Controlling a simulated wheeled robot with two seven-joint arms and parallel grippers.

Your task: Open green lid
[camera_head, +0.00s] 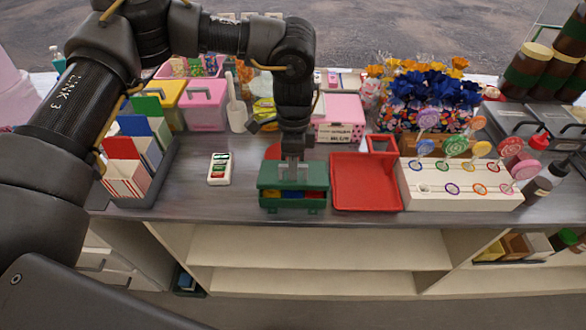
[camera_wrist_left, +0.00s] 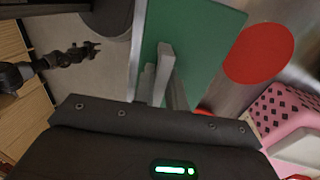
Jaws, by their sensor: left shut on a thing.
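The green box (camera_head: 291,206) stands near the front edge of the counter. Its green lid (camera_head: 268,180) shows in the head view with a gap below its front edge, where blue, yellow and red contents show. The lid (camera_wrist_left: 208,40) also fills the middle of the left wrist view. My left gripper (camera_head: 293,165) comes down from above and is shut on a grey handle-like part at the lid; its fingers largely hide that part. My right gripper (camera_wrist_left: 88,50) appears small and dark over the floor in the left wrist view, too small to read its jaws.
A red tray (camera_head: 366,185) stands close on the right, with a white lollipop stand (camera_head: 430,192) beyond it. A red disc (camera_wrist_left: 258,53) lies behind the box. A small white box (camera_head: 219,169) is on the left, with bare counter around it. A pink box (camera_head: 340,112) stands behind.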

